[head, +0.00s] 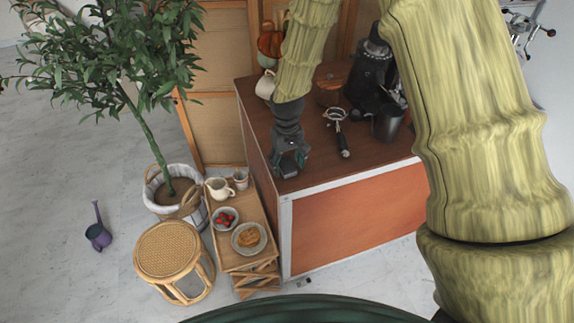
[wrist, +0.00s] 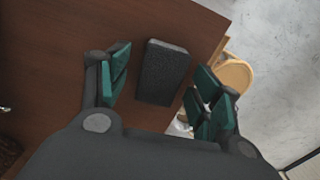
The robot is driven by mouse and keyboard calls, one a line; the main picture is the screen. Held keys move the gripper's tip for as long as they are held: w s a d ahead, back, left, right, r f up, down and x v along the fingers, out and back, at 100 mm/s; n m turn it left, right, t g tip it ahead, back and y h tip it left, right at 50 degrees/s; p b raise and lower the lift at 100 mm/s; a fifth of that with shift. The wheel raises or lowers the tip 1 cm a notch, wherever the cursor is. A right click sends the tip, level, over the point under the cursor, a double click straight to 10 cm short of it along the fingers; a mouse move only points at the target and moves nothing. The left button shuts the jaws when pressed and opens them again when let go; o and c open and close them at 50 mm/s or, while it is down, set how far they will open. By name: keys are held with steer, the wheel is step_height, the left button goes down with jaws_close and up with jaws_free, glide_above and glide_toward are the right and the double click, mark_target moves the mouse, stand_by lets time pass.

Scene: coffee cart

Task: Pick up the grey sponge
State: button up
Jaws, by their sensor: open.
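The grey sponge (wrist: 164,72) is a dark grey rectangular block lying on the brown cart top (wrist: 60,50), close to its edge, in the wrist view. My gripper (wrist: 160,88) is open, with one green-padded finger on each side of the sponge and a gap to both. In the head view my gripper (head: 289,163) points down over the near left corner of the cart top (head: 312,160). The sponge is largely hidden by the gripper there. I cannot tell the exact height of the fingertips above the cart top.
A portafilter (head: 338,130), a dark metal cup (head: 387,122) and a black grinder (head: 371,70) stand to the right on the cart. A white cup (head: 265,85) is behind. A small wooden stand (head: 232,258) with bowls is below the cart's left side.

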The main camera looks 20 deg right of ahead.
mark_target(288, 165)
steer(key=c, duration=1)
steer(key=shift+r, duration=0.1)
steer(key=shift+r+b, duration=0.65)
steer(key=shift+r, duration=0.25)
steer(key=shift+s+d+r+b, duration=0.1)
steer(key=shift+s+r+b, duration=0.15)
steer(key=shift+r+b, duration=0.35)
steer(key=s+d+b, duration=0.1)
steer(key=s, duration=0.4)
steer(key=s+d+r+b, duration=0.1)
steer(key=s+d, duration=0.1)
steer(key=s, duration=0.3)
steer(key=s+d+b, duration=0.1)
steer(key=s+b, duration=0.1)
steer(key=s, duration=0.3)
steer(key=shift+d+r, duration=0.2)
steer(key=shift+r, duration=0.2)
steer(key=shift+w, duration=0.1)
